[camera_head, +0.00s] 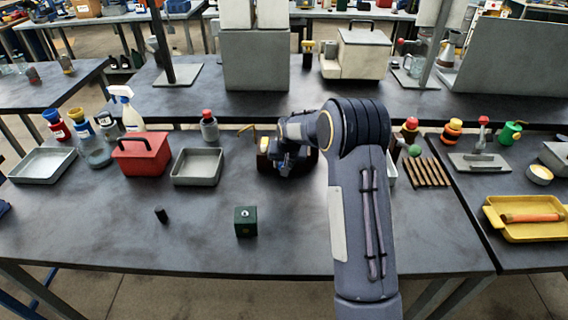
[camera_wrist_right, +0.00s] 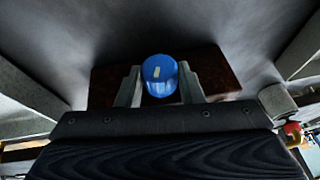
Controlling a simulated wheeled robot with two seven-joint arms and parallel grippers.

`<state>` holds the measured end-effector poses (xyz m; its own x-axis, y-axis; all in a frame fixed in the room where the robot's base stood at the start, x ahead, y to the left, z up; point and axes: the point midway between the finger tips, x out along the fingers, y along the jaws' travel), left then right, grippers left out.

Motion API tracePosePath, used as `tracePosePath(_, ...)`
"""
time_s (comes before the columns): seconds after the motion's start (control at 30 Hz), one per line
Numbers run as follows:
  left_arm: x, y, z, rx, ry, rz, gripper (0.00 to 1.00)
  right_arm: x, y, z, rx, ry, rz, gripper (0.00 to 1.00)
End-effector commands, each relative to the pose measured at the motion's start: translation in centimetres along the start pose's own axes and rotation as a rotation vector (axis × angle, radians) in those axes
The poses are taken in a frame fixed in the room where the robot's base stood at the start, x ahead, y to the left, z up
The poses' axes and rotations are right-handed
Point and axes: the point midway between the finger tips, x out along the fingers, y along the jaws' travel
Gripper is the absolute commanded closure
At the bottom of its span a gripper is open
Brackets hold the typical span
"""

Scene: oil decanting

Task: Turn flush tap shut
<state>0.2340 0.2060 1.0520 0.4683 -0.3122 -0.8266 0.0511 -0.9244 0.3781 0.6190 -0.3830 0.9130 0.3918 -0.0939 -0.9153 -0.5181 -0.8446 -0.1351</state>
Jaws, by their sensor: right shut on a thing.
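The flush tap shows in the right wrist view as a blue round knob (camera_wrist_right: 159,80) with a pale mark on its top. It sits over a dark reddish-brown block (camera_wrist_right: 219,69). My right gripper (camera_wrist_right: 159,77) has one finger on each side of the knob and is shut on it. In the head view my right gripper (camera_head: 286,163) is low over the back middle of the table, and my own arm covers the knob there. Part of the dark block (camera_head: 263,161) shows at its left. My left gripper is not in view.
A grey tray (camera_head: 197,181) and a red handled box (camera_head: 142,157) stand left of my right gripper. A green block (camera_head: 245,222) and a small black cylinder (camera_head: 161,215) stand in front. Wooden slats (camera_head: 428,172) lie at the right. The table's front left is mostly clear.

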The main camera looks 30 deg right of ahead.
Motion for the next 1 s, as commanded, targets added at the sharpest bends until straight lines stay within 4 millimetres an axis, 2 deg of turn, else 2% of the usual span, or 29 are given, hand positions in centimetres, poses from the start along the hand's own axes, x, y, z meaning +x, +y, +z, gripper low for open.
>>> tracePosePath(0.17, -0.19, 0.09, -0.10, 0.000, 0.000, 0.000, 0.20, 0.05, -0.36, 0.09, -0.034, -0.003, 0.065, 0.89)
tracePosePath(0.43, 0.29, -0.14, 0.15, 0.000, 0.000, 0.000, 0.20, 0.28, -0.61, 0.15, -0.126, -0.001, 0.290, 0.89)
tracePosePath(0.77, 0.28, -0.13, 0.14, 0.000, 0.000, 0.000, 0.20, 0.11, -0.50, 0.11, -0.134, -0.002, 0.324, 0.89)
tracePosePath(0.8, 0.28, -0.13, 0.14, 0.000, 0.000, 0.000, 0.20, 0.11, -0.50, 0.11, -0.134, -0.002, 0.323, 0.65)
tracePosePath(0.97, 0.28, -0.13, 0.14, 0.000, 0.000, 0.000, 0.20, 0.10, -0.51, 0.10, -0.134, -0.002, 0.322, 0.44)
tracePosePath(1.0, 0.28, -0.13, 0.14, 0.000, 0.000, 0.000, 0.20, 0.10, -0.51, 0.09, -0.134, -0.002, 0.322, 0.44)
